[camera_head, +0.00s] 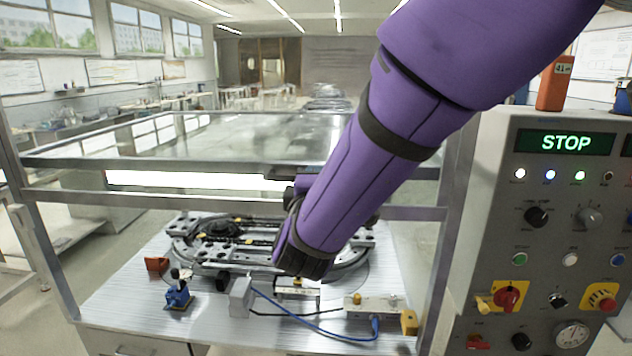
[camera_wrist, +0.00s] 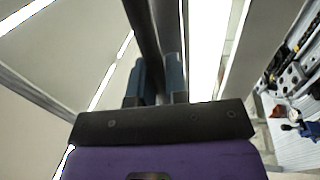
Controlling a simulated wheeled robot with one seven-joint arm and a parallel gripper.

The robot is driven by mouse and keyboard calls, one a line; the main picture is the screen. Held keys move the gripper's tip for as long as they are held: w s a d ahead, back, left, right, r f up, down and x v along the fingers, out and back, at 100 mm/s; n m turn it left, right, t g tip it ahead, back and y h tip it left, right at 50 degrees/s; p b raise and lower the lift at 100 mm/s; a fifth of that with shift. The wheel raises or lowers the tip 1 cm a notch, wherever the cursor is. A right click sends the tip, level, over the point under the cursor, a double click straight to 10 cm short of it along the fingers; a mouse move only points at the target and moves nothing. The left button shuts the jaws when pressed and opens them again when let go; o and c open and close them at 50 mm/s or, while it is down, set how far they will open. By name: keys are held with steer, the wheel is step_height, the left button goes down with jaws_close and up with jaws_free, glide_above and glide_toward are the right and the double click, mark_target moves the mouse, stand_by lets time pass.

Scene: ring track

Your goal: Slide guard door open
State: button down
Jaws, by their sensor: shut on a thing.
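The guard door's metal frame (camera_head: 120,197) spans the front of the ring track machine, with a rail across it at mid-height. My arm reaches down over it from the upper right. In the wrist view, my gripper (camera_wrist: 155,80) has its two blue-grey fingers close on either side of a long dark bar (camera_wrist: 143,30), apparently the door's handle. The gripper is shut on that bar. In the head view my purple arm hides the fingers and the grasp. Whether clear glazing fills the space below the rail, I cannot tell.
The ring track (camera_head: 205,235) sits on a light worktable (camera_head: 130,290) behind the frame. A blue clamp (camera_head: 177,296) and a grey block (camera_head: 241,298) stand at its front. A control panel (camera_head: 545,240) with a STOP display (camera_head: 566,143) stands close on the right.

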steer(key=c, duration=1.1)
jaws_free()
steer(key=shift+c, duration=0.2)
steer(key=s+f, duration=0.2)
steer(key=s, duration=0.8)
steer(key=shift+s+a, duration=0.2)
steer(key=shift+s, duration=0.15)
